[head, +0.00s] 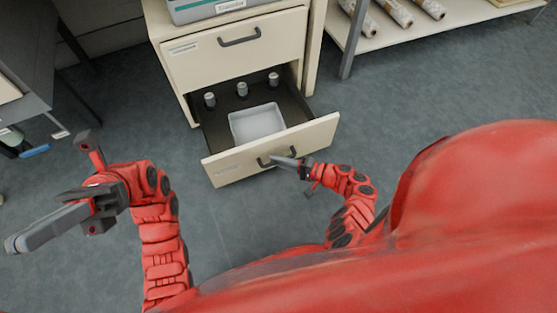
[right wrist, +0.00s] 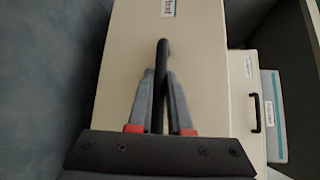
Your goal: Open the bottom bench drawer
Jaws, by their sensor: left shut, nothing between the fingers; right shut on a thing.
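The bottom bench drawer (head: 222,166) is pulled out of the cream bench cabinet (head: 183,78) in the head view. My right gripper (head: 276,160) is at the drawer front and shut on the black drawer handle (head: 264,163). In the right wrist view its two fingers (right wrist: 160,100) close around the handle bar (right wrist: 162,52). My left gripper (head: 10,245) is shut and empty, over the floor at the far left, away from the drawer.
The upper drawer (head: 200,65) is shut, with its own black handle (head: 240,38). A grey box (head: 215,8) stands on the cabinet. A shelf (head: 450,30) with wrapped rolls is at the upper right. Dark furniture (head: 40,50) stands at the left. The floor before the drawer is clear.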

